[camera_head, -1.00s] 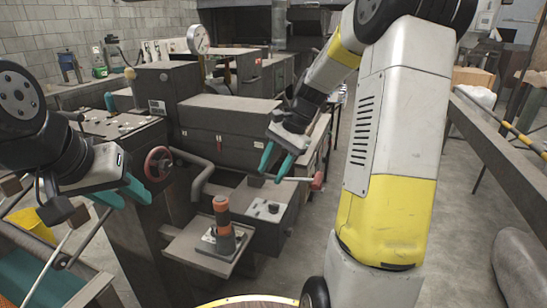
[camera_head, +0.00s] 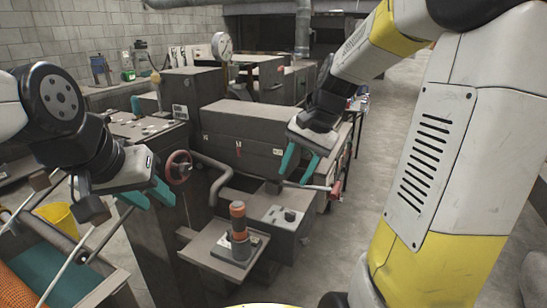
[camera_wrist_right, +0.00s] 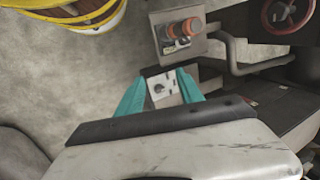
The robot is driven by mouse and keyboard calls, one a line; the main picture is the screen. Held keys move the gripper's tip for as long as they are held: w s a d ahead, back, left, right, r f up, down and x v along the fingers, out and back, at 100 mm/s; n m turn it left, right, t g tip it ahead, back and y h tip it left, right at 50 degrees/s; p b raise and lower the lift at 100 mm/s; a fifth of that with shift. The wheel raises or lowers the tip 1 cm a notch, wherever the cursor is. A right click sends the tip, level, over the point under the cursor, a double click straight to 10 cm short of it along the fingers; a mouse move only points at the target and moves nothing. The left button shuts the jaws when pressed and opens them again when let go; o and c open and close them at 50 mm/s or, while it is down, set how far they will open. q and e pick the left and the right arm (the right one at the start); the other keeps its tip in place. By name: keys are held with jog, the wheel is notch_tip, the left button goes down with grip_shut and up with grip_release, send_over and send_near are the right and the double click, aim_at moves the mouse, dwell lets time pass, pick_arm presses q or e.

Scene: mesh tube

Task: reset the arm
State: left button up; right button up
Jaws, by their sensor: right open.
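My left gripper (camera_head: 155,200) is at the left in the head view, with teal fingers spread a little apart and nothing visible between them. It hangs in front of the grey machine (camera_head: 240,130), near its red handwheel (camera_head: 178,168). My right gripper (camera_head: 300,170) is right of centre, its teal fingers open and pointing down, with nothing held. It is above the machine's front control box (camera_head: 278,228). The right wrist view shows the right gripper's open fingers (camera_wrist_right: 162,88) with the control box (camera_wrist_right: 163,88) beyond them.
An orange-and-grey upright part (camera_head: 239,230) stands on a small platform (camera_head: 205,252). A red-tipped lever (camera_head: 336,189) sticks out near my right gripper. Floor at right is clear.

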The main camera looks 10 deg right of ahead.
jog(key=s+r+n+t, duration=0.2)
jog(key=s+n, duration=0.1)
jog(key=s, duration=0.4)
jog(key=s+a+r+n+t+h, duration=0.1)
jog(key=s+r+n+t, duration=0.1)
jog(key=s, duration=0.5)
jog(key=shift+s+r+n, duration=0.25)
jog(key=shift+r+n, duration=0.3)
jog(key=shift+n, duration=0.65)
